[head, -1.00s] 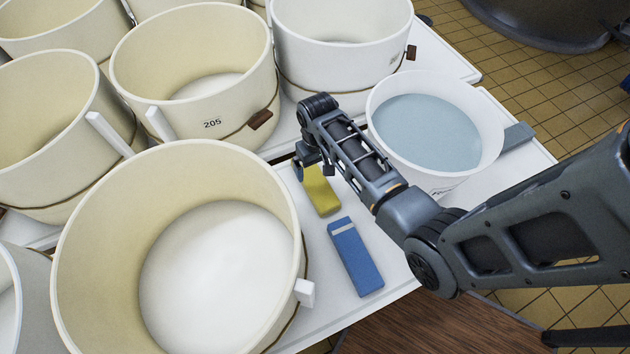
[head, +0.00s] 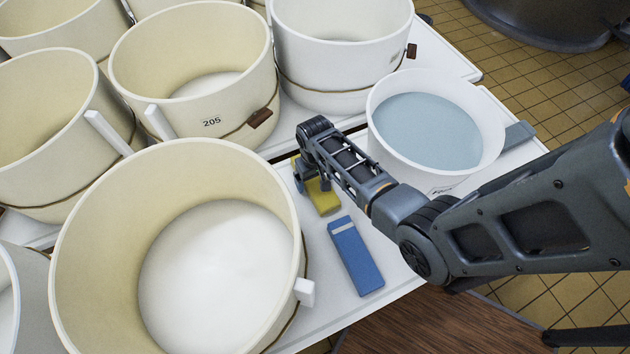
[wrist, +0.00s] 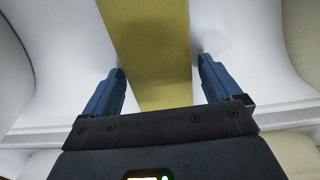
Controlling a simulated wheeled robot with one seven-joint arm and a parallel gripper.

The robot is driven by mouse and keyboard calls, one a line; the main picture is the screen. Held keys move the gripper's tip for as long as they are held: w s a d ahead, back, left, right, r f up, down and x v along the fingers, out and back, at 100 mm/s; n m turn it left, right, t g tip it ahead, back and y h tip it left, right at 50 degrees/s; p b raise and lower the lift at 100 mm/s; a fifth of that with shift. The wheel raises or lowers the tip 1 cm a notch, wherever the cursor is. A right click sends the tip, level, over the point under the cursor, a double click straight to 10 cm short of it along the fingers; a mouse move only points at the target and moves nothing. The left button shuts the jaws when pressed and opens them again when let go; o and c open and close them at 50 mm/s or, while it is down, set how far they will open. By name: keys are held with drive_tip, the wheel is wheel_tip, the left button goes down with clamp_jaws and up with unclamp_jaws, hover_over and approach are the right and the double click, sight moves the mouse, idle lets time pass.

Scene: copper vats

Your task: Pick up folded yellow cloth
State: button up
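The folded yellow cloth (head: 322,196) lies on the white table between the big cream vat and the bucket of bluish liquid. My gripper (head: 301,178) is at the cloth's far end, and my arm hides part of that end in the head view. In the wrist view the cloth (wrist: 150,50) runs as a yellow strip between the two blue fingers of my gripper (wrist: 161,88). The fingers are apart, with a gap on each side of the cloth. They do not appear to touch it.
A folded blue cloth (head: 355,256) lies close by, nearer the table's front edge. The large cream vat (head: 82,200) stands to the left. A vat marked 205 (head: 235,110) and other vats stand behind.

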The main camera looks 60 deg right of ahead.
sight(316, 180)
drive_tip(key=c, duration=0.9)
wheel_tip(316, 180, up, 10)
drive_tip(key=shift+f+p, duration=0.2)
drive_tip(key=shift+p, duration=0.25)
drive_tip(key=shift+s+r, duration=0.1)
drive_tip(key=shift+r, duration=0.1)
